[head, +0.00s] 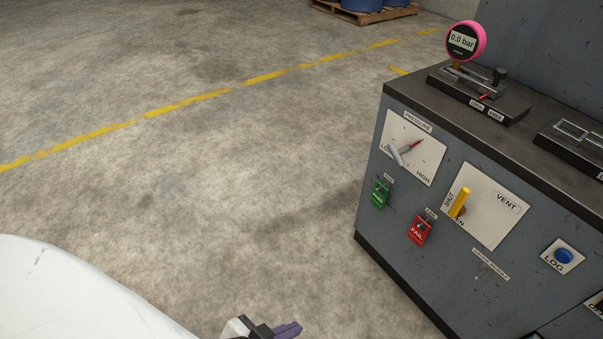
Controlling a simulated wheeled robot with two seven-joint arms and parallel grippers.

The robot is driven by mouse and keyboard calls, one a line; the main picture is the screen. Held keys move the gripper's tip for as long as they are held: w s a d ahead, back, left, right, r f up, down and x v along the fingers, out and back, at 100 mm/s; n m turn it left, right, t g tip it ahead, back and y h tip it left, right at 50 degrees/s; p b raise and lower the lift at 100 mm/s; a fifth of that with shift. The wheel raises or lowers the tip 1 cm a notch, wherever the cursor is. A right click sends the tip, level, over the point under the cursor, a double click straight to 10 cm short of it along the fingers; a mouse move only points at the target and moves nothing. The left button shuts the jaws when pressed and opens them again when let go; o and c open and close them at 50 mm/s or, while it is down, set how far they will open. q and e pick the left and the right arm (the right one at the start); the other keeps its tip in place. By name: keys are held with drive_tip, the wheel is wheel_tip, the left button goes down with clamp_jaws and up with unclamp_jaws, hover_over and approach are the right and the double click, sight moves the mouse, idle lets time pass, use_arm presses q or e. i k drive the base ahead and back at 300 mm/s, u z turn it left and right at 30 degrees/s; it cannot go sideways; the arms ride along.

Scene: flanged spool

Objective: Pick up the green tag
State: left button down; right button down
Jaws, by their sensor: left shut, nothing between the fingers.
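The green tag (380,194) hangs on the front panel of the grey cabinet (400,250), under a small label and below the pressure dial. My left gripper (290,330) shows at the bottom edge, left of the cabinet and well apart from the tag. Its purple-grey fingers are shut with nothing between them, and part of it is cut off by the frame. My right gripper is not in view.
A red FAIL tag (419,230) hangs right of the green one. Nearby are the pressure knob (402,152), yellow vent lever (460,203) and blue LOG button (563,256). A pink-rimmed gauge (466,41) stands on top. The floor left of the cabinet is clear.

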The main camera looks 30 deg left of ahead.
sight(378, 198)
drive_tip(key=u, duration=1.6)
drive_tip(key=i, duration=3)
drive_tip(key=z, duration=3.15)
